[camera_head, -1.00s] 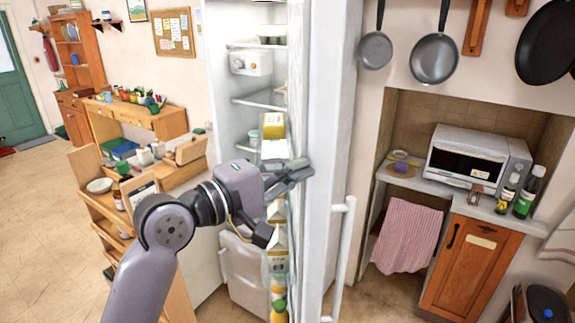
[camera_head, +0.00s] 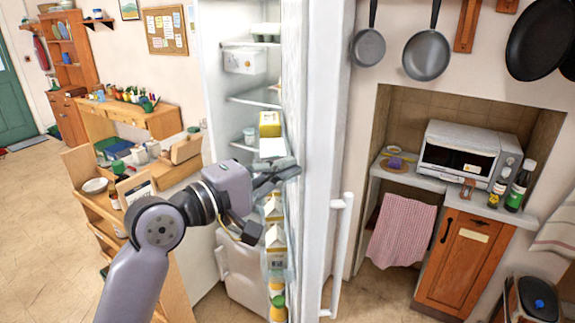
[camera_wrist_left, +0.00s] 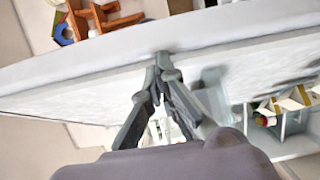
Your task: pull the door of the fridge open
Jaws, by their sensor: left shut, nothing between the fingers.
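The white fridge (camera_head: 238,100) stands in the middle of the head view with its interior showing. Its door (camera_head: 318,130) stands open, swung toward me, with a white vertical handle (camera_head: 341,245) on its right, outer side. My left gripper (camera_head: 285,172) is shut and empty at the inner side of the door, by the door shelves. In the left wrist view its fingertips (camera_wrist_left: 163,62) meet close to the door's edge (camera_wrist_left: 100,62); I cannot tell if they touch it. My right gripper is not in view.
Cartons (camera_head: 275,238) and bottles sit in the door shelves below my left gripper. A wooden desk (camera_head: 150,120) and shelf unit are at left. At right are a counter with a toaster oven (camera_head: 458,150) and hanging pans (camera_head: 427,55). Floor is clear at far left.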

